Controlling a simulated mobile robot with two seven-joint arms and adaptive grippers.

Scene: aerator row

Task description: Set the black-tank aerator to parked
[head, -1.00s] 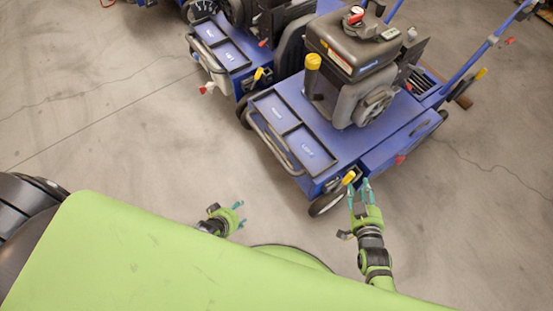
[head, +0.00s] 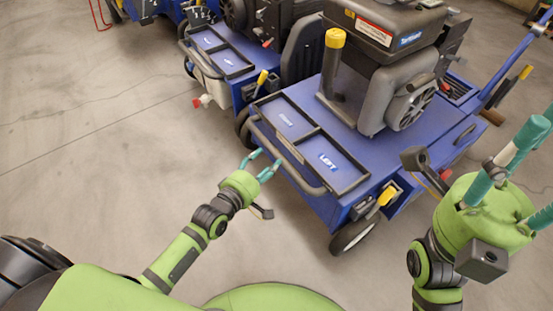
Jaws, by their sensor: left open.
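The nearest blue aerator (head: 420,150) carries an engine with a dark tank (head: 385,22) on top; its upper part is cut off by the frame. A yellow-gripped lever (head: 387,195) sits at a slotted plate on its front right corner, above the wheel. My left gripper (head: 267,158) is open and empty, just in front of this aerator's front handle bar, apart from the lever. My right gripper (head: 543,168) is large and close to the camera at the right edge, fingers spread, with nothing seen between them.
A second blue aerator (head: 225,95) stands behind to the left, with its own yellow lever (head: 262,78). Part of a third shows at the top left. Two framed trays (head: 330,162) lie on the near deck, one marked LEFT.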

